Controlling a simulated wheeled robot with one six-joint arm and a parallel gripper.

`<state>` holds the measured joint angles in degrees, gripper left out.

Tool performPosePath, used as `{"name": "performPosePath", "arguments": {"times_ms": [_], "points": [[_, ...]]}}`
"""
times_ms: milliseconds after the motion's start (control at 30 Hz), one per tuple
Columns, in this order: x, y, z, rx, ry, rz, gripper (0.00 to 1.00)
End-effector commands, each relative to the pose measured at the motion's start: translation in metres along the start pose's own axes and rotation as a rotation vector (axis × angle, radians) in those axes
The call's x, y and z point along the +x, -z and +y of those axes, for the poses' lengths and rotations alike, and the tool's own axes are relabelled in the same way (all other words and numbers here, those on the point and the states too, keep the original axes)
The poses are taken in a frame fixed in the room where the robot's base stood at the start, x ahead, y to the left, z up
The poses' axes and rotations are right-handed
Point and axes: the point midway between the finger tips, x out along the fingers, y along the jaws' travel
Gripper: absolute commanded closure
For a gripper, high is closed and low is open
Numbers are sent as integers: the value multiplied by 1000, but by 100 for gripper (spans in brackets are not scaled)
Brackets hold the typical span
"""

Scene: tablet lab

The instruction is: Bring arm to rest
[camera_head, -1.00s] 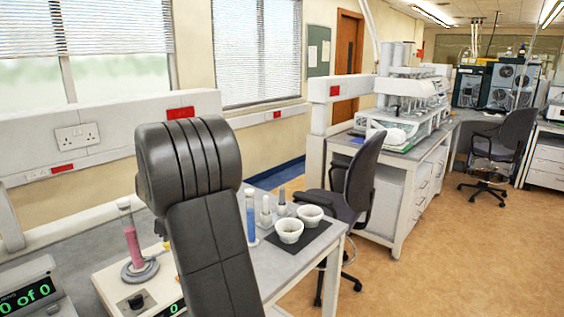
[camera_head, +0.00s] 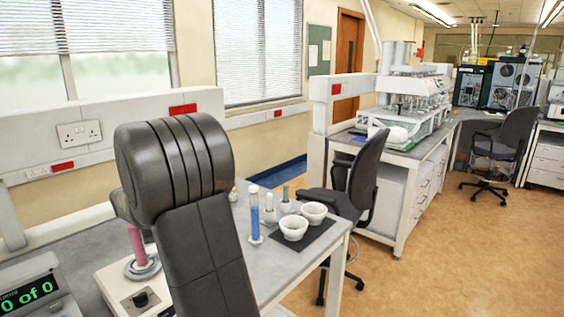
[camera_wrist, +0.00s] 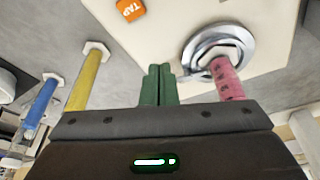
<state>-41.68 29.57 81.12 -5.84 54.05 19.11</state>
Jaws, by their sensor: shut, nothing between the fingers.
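My gripper (camera_wrist: 157,88) shows in the wrist view with its two green fingers together and nothing between them. In that view it is above the bench, with a yellow cylinder (camera_wrist: 86,78) to its left and a pink cylinder (camera_wrist: 226,80) in a metal ring (camera_wrist: 200,45) to its right. I cannot tell its exact height. In the head view my arm (camera_head: 180,180) is folded up in the left middle and hides part of the bench. The gripper itself is hidden there.
The pink cylinder (camera_head: 138,243) stands on a white device (camera_head: 115,282) close by my arm. A blue cylinder (camera_head: 254,215), two white bowls (camera_head: 293,228) on a dark mat (camera_head: 318,232) and an office chair (camera_head: 362,185) are to the right. A display unit (camera_head: 38,285) is at far left.

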Motion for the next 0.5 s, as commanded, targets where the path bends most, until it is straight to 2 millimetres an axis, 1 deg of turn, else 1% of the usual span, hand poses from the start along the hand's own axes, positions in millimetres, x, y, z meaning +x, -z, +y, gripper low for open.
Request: {"name": "performPosePath", "arguments": {"times_ms": [500], "points": [[0, -8, -14, 261, -72, 14, 100]]}}
